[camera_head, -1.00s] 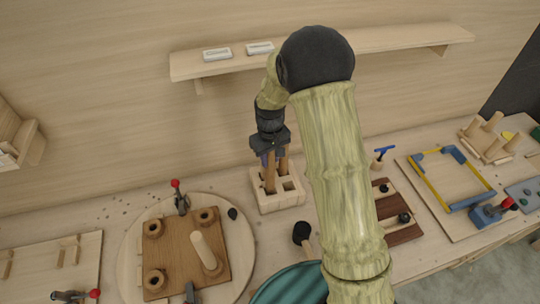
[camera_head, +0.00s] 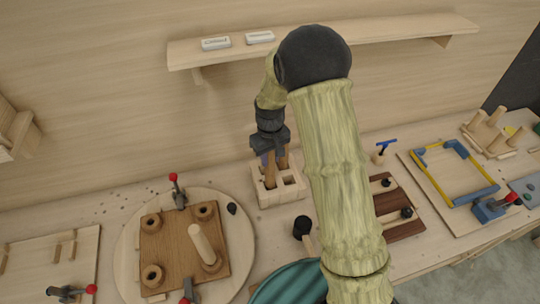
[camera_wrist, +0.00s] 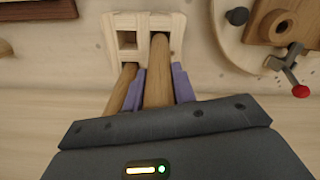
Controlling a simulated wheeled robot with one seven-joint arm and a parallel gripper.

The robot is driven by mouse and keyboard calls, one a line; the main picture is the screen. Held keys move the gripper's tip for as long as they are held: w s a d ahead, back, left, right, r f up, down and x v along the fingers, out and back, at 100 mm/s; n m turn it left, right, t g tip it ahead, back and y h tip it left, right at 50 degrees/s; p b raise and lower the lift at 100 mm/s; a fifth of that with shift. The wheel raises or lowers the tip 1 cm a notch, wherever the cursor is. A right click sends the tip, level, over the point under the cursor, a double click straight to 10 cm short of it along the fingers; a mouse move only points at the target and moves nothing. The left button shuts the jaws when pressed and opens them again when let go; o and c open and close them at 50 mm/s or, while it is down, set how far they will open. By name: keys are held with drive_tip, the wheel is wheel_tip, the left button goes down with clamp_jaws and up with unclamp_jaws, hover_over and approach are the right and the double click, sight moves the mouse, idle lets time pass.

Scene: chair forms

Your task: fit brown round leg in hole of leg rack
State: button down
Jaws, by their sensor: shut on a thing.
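The leg rack (camera_head: 291,198) is a pale wooden block with square holes on the bench, and it also shows in the wrist view (camera_wrist: 113,24). My gripper (camera_head: 268,158) is above it, its purple fingers shut on a brown round leg (camera_wrist: 158,75). That leg (camera_head: 270,175) points down, and its lower end reaches one of the rack's holes. How deep it sits is not clear. A second brown leg (camera_wrist: 121,90) stands in the rack beside it, left of it in the wrist view. One hole (camera_wrist: 127,40) in the wrist view is empty.
A round board (camera_head: 128,235) with a brown plate and red-tipped clamps lies left of the rack. A black-headed mallet (camera_head: 302,228) lies in front. A dark wooden fixture (camera_head: 400,226) is at right. A wall shelf (camera_head: 350,40) hangs above.

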drive_tip(key=shift+f+b, duration=0.75)
drive_tip(key=shift+f, duration=0.8)
drive_tip(key=c, duration=1.1)
unclamp_jaws()
drive_tip(key=shift+o, duration=0.2)
drive_tip(key=shift+r, duration=0.1)
wheel_tip(320, 180, up, 17)
drive_tip(key=b, duration=0.4)
drive_tip(key=shift+r, duration=0.1)
